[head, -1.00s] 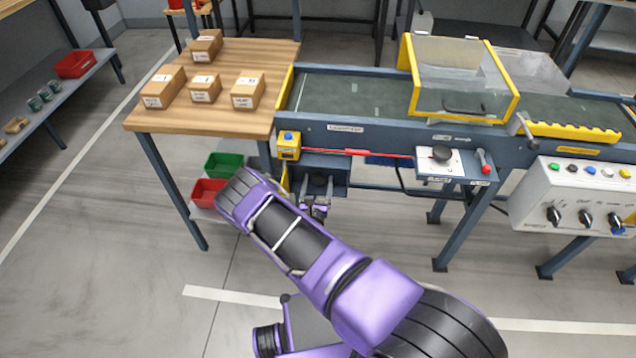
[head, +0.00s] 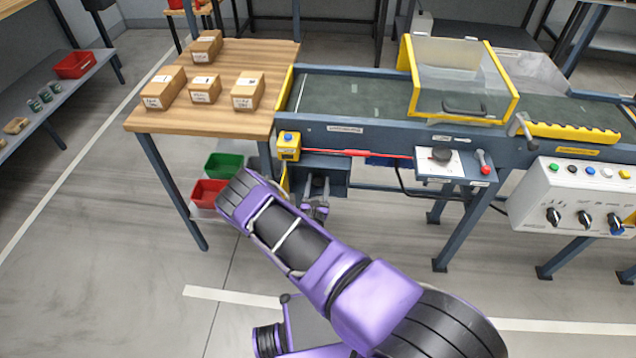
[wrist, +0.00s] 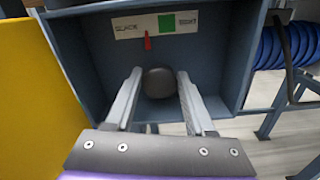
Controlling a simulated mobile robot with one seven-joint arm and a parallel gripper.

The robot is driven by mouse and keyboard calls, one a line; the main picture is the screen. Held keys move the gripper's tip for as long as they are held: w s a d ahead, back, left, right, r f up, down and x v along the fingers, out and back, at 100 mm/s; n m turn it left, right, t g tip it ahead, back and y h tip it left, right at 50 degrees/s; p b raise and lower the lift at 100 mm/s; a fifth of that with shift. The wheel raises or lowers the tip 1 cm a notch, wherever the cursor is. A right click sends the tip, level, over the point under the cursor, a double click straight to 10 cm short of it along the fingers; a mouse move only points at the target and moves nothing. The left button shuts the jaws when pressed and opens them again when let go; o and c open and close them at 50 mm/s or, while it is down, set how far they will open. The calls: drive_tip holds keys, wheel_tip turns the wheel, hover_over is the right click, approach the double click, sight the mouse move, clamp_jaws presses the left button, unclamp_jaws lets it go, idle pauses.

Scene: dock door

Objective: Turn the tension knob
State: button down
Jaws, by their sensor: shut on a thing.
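The tension knob (wrist: 160,83) is a dark rounded knob inside a blue-grey recessed box under the conveyor's left end. My gripper (wrist: 160,88) reaches into the box with one finger on each side of the knob and is shut on it. It also shows in the head view (head: 317,186), small and partly hidden by my arm. Above the knob is a white scale plate (wrist: 128,27) with a green zone (wrist: 166,22) and small lettering. A red pointer (wrist: 147,41) stands below the plate, left of the green zone.
The box (wrist: 84,60) has walls close around my fingers. A yellow panel (wrist: 38,85) is at left and a blue coiled hose (wrist: 283,47) at right. A wooden table (head: 215,118) with cartons stands left of the conveyor (head: 350,92). Red and green bins (head: 209,190) sit below it.

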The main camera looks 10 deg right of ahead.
drive_tip(key=m+p, duration=0.1)
drive_tip(key=m, duration=0.4)
drive_tip(key=shift+d+m, duration=0.1)
drive_tip(key=shift+m, duration=0.2)
drive_tip(key=m+p, duration=0.1)
drive_tip(key=m, duration=0.4)
drive_tip(key=shift+f+m, duration=0.1)
drive_tip(key=shift+m, duration=0.2)
drive_tip(key=shift+s, duration=0.1)
drive_tip(key=shift+c, duration=1.4)
unclamp_jaws()
